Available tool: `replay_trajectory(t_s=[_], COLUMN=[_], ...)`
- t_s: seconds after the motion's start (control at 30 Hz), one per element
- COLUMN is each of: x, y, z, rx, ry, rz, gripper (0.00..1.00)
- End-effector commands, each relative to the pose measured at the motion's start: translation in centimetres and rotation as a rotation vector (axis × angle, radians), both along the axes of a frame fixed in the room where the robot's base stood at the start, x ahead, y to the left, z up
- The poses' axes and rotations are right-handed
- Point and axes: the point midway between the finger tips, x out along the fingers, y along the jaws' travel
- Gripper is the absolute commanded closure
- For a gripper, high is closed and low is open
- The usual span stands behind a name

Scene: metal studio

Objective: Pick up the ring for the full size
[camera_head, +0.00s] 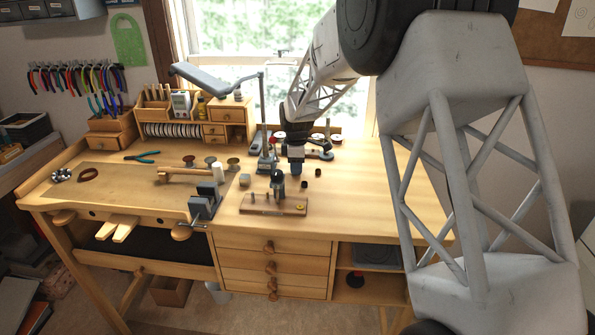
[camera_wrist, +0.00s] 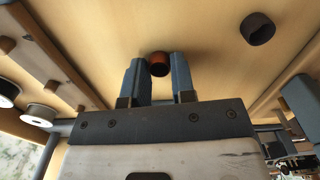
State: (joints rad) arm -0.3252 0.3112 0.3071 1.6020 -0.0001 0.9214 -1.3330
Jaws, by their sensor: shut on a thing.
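My gripper (camera_wrist: 160,78) points down over the bench top, and its two blue-grey fingers are shut on a small reddish-brown ring (camera_wrist: 159,65) between the tips. A second, darker ring (camera_wrist: 257,28) stands apart on the wood in the wrist view. In the head view my gripper (camera_head: 296,168) is low over the bench, right of the middle. I cannot tell whether the held ring touches the bench.
A wooden board (camera_head: 260,209) with upright pegs lies in front of my gripper. A grey vise (camera_head: 205,203) is at the front edge, and a lamp stand (camera_head: 263,120) rises left of my gripper. The bench's right part (camera_head: 370,190) is clear.

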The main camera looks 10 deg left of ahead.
Motion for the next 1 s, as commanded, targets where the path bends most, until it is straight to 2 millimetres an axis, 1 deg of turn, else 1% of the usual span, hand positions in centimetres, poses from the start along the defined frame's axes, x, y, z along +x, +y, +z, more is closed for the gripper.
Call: replay_trajectory(t_s=[0.27, 0.47, 0.57, 0.73, 0.77, 0.8, 1.0], x=[0.0, 0.0, 0.0, 0.0, -0.1, -0.6, -3.1], y=[0.0, 0.0, 0.0, 0.0, 0.0, -0.2, -1.0], z=[0.0, 0.7, 1.4, 3.5, 3.8, 3.6, 4.0], rx=[0.000, 0.000, 0.001, 0.001, 0.001, 0.000, 0.000], ry=[0.000, -0.001, -0.002, -0.003, -0.002, 0.000, -0.001], rz=[0.000, 0.000, 0.000, 0.000, 0.000, 0.000, 0.000], gripper=[0.98, 0.98, 0.98, 0.98, 0.98, 0.98, 0.98])
